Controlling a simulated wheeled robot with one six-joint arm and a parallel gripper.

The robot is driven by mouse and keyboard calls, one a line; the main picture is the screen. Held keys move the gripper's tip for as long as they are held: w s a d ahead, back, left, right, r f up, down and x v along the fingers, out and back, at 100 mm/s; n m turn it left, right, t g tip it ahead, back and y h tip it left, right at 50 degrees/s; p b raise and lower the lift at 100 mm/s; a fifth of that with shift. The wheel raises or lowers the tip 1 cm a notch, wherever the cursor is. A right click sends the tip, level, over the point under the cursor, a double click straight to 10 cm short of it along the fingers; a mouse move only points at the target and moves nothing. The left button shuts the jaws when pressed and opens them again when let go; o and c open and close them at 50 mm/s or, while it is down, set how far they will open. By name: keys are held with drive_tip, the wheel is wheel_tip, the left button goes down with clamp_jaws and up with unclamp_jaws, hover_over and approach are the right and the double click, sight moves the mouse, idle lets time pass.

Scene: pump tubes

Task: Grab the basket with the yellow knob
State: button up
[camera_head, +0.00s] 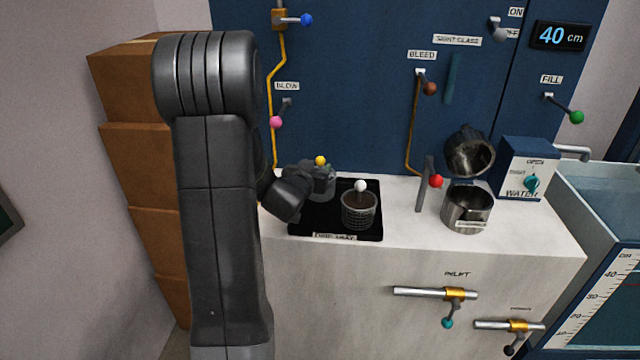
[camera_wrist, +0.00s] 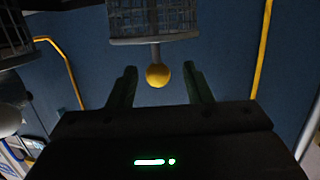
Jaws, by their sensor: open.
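The basket with the yellow knob (camera_head: 322,184) stands on the black tray (camera_head: 300,224), partly hidden by my wrist. Its yellow knob (camera_head: 320,160) shows on top. In the wrist view, which looks upside down, the mesh basket (camera_wrist: 153,20) is at the top, with its stem and yellow knob (camera_wrist: 158,75) pointing down. My gripper (camera_wrist: 160,82) is open, and the knob shows between its two fingers with a gap on each side. I cannot tell how deep the knob sits between them. In the head view my gripper (camera_head: 300,176) is just left of the basket.
A mesh basket with a white knob (camera_head: 359,210) stands close by at the front right of the tray. A red-knobbed lever (camera_head: 435,182) and a metal pot (camera_head: 466,210) stand further right. The blue panel (camera_head: 350,90) rises behind. Brown boxes (camera_head: 135,170) are stacked at left.

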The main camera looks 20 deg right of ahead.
sight(320, 167)
drive_tip(key=shift+f+p+x, duration=0.2)
drive_tip(key=shift+x, duration=1.2)
drive_tip(key=shift+f+p+x, duration=0.15)
drive_tip(key=shift+f+x, duration=0.05)
drive_tip(key=shift+x, duration=1.2)
drive_tip(key=shift+s+d, duration=0.1)
drive_tip(key=shift+s, duration=0.1)
clamp_jaws()
